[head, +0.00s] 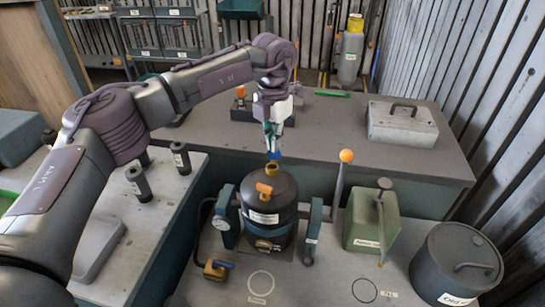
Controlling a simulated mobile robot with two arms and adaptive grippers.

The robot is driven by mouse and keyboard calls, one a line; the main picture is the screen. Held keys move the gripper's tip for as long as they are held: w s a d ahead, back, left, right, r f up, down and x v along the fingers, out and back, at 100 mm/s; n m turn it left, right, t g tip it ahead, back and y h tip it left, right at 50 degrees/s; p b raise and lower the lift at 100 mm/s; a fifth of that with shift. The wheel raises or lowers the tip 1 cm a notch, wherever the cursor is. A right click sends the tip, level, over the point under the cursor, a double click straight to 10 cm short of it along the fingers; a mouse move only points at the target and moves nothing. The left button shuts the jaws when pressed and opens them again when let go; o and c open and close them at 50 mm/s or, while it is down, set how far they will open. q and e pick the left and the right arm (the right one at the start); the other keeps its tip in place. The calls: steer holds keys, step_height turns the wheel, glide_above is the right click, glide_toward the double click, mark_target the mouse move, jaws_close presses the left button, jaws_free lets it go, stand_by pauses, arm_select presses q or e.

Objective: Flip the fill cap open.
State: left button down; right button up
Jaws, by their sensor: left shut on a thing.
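A dark round housing (269,206) with a white label stands on the grey bench in the head view. On its top are a short brass neck (271,170) and an orange handle (264,188). My left gripper (272,147) points down right above the brass neck, shut on a small blue piece (273,155). This piece looks like the fill cap, but it is too small to be sure. I cannot tell whether it touches the neck. My right gripper is out of view.
An orange-knobbed lever (346,156) and a green box (370,220) stand right of the housing. A dark lidded drum (456,263) is at the lower right. A grey metal case (402,122) sits on the back table. Black cylinders (138,182) stand at left.

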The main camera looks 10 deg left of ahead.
arm_select(q)
steer(key=r, duration=0.2)
steer(key=s+r+p, duration=0.1)
steer(key=r, duration=0.1)
steer(key=shift+p, duration=0.3)
steer(key=shift+f, duration=0.1)
